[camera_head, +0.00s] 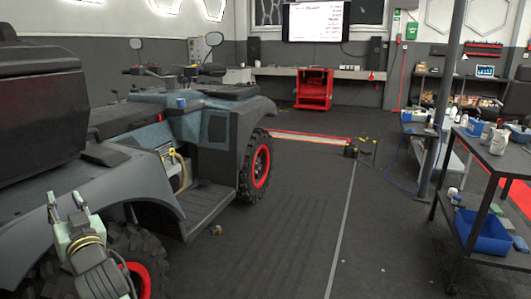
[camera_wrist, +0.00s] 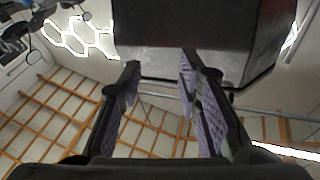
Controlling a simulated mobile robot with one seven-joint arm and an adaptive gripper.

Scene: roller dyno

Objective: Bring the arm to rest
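My gripper (camera_head: 66,209) is at the lower left of the head view, raised with its fingers pointing up beside the quad bike (camera_head: 212,130). In the wrist view my gripper (camera_wrist: 160,85) shows two fingers with purple pads set well apart. Nothing is between the pads, so it is open and empty. The wrist camera looks upward toward the ceiling. A large dark box (camera_wrist: 205,40), seemingly the quad's rear box (camera_head: 40,115), fills the top of that view beyond the fingertips. I cannot tell how far the fingertips are from it.
A workbench (camera_head: 508,160) with bottles and a blue bin (camera_head: 482,232) stands at the right, next to a post (camera_head: 447,90). The floor between (camera_head: 300,225) is mostly clear.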

